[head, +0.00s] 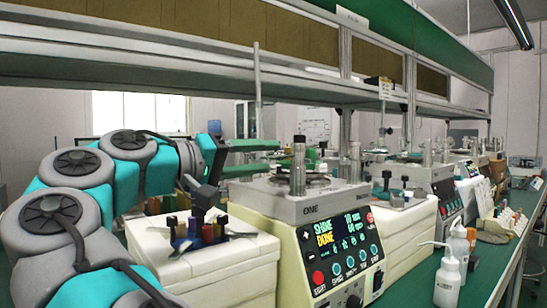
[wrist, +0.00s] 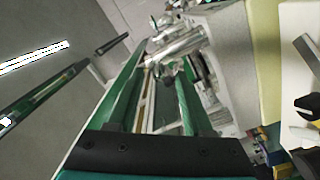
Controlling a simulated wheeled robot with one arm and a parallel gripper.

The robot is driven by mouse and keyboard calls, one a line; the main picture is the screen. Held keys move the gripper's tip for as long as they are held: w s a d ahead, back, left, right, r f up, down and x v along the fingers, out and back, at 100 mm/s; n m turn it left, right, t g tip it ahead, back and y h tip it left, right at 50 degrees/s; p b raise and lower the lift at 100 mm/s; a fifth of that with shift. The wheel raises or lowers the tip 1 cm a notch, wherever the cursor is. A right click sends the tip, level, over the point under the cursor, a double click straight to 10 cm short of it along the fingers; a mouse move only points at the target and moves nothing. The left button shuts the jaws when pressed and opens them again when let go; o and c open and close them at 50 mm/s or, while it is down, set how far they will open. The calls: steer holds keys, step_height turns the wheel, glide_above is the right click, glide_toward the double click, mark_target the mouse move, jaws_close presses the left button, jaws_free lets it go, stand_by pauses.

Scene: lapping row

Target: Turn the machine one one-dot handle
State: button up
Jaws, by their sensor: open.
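Machine ONE (head: 318,208) stands in the middle of the head view, with a grey top, a cream front and a lit screen reading SHINE DONE. Upright metal posts stand on its top, a left one (head: 298,165) and a right one (head: 354,163). I cannot make out a dot on either. My gripper (head: 272,157) is open, its long green fingers pointing right, at the left of the machine's top. In the wrist view, metal cylinders (wrist: 178,45) show beyond the fingers (wrist: 162,70). I see nothing held, and contact cannot be told.
A white block (head: 225,270) with several coloured-handled tools (head: 208,230) stands left of the machine, below my wrist. A tall thin rod (head: 257,80) rises behind. A shelf (head: 240,82) runs overhead. More machines (head: 430,175) and white bottles (head: 448,278) stand right on the green bench.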

steer(key=shift+v, duration=2)
steer(key=shift+d+f, duration=0.1)
steer(key=shift+f, duration=0.05)
